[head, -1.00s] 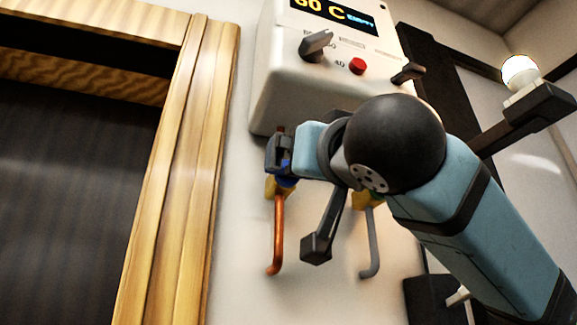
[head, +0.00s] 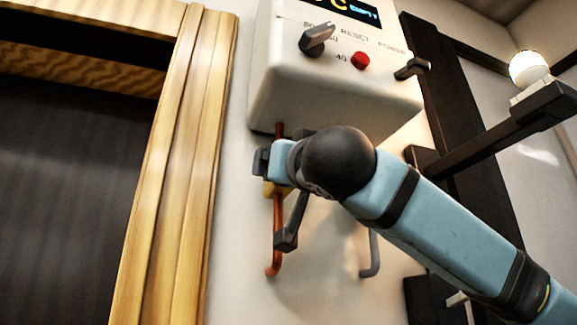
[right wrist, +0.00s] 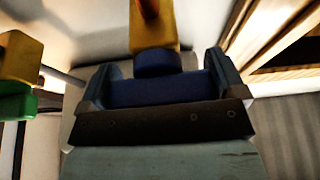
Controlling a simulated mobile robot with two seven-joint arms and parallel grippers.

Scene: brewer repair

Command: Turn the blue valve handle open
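The blue valve handle (right wrist: 162,90) is a short bar seen close up in the right wrist view, on a blue stem below a yellow valve body (right wrist: 152,28). My right gripper (right wrist: 162,82) has one finger at each end of the bar, and no gap shows between them and the bar; it looks shut on the handle. In the head view my right gripper (head: 261,162) is at the copper pipe (head: 278,232), just below the white brewer (head: 335,90), and hides the handle. A bit of the yellow body (head: 277,188) shows. My left gripper is not in view.
A grey pipe (head: 370,255) hangs to the right of the copper one. A second valve with a green handle (right wrist: 18,101) is at the left of the wrist view. The brewer carries a grey knob (head: 317,39) and a red button (head: 360,60). A wooden frame (head: 180,170) stands left.

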